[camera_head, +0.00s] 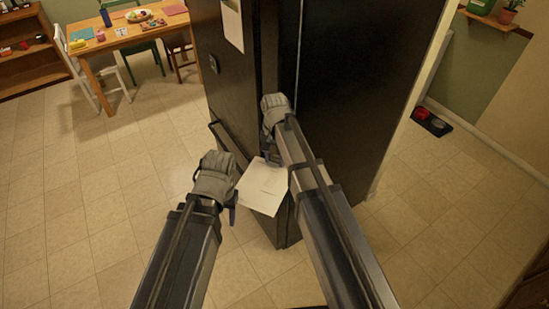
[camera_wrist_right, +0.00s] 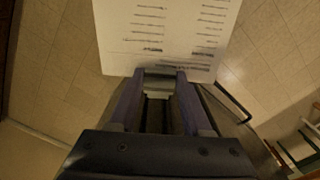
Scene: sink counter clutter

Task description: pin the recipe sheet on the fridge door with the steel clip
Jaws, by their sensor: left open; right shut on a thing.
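The recipe sheet (camera_head: 263,187) is white with printed lines and hangs tilted beside the dark fridge (camera_head: 335,90), below my right gripper (camera_head: 271,157). In the right wrist view the sheet (camera_wrist_right: 165,30) extends beyond the fingertips. My right gripper (camera_wrist_right: 158,80) is shut on a grey metallic piece at the sheet's edge, which looks like the steel clip (camera_wrist_right: 160,84). Whether the clip bites the sheet is hard to tell. My left gripper (camera_head: 231,202) is open, just left of the sheet; its fingertips are partly hidden.
Another white sheet (camera_head: 232,22) is high on the fridge's left face, with a small dark item (camera_head: 213,64) below it. A dark handle-like bar (camera_head: 228,143) juts out lower down. A dining table (camera_head: 127,33) with chairs stands at the back left. The tiled floor at left is clear.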

